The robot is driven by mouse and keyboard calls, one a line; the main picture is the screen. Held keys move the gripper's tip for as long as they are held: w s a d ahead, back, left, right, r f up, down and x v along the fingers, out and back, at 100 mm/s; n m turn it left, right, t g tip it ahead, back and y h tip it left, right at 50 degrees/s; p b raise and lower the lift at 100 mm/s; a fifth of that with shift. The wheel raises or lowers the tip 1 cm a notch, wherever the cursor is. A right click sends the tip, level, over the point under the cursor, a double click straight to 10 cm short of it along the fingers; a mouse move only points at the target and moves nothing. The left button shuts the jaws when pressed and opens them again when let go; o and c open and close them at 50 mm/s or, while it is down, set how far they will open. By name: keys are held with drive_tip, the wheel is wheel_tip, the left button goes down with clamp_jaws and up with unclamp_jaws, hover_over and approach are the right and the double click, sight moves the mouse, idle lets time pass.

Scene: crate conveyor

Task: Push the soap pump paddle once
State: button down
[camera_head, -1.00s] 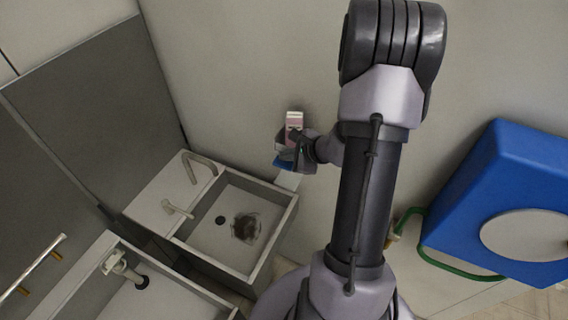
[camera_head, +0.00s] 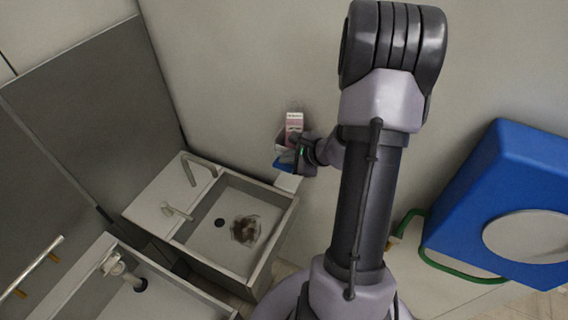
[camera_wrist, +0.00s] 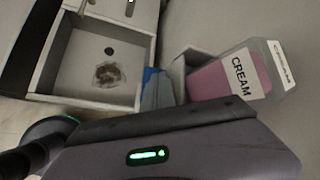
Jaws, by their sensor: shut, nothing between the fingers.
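The soap pump is a wall dispenser with a pink bottle (camera_head: 294,122) that has a white label. In the wrist view the bottle (camera_wrist: 228,76) reads "CREAM" and sits in a grey holder (camera_wrist: 182,70). The blue paddle (camera_head: 284,159) shows below the bottle, beside my gripper (camera_head: 300,153). The blue paddle (camera_wrist: 152,86) is partly hidden behind my gripper's dark edge in the wrist view. My gripper is shut and empty, close to the dispenser's front. I cannot tell whether it touches the paddle; its fingertips are hard to make out.
A sink (camera_head: 196,250) with a tap (camera_head: 190,168) and a dark stain in its basin stands below left of the dispenser. A second basin (camera_head: 120,304) is at the lower left. A blue box (camera_head: 505,190) with a green hose (camera_head: 450,264) is on the right.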

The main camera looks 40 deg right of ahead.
sight(286, 165)
drive_tip(key=shift+f+b, duration=0.55)
drive_tip(key=shift+b, duration=0.1)
idle(0.4)
idle(0.4)
drive_tip(key=shift+r+p, duration=0.8)
drive_tip(key=shift+r, duration=0.45)
wheel_tip(286, 165, up, 5)
drive_tip(key=p, duration=0.3)
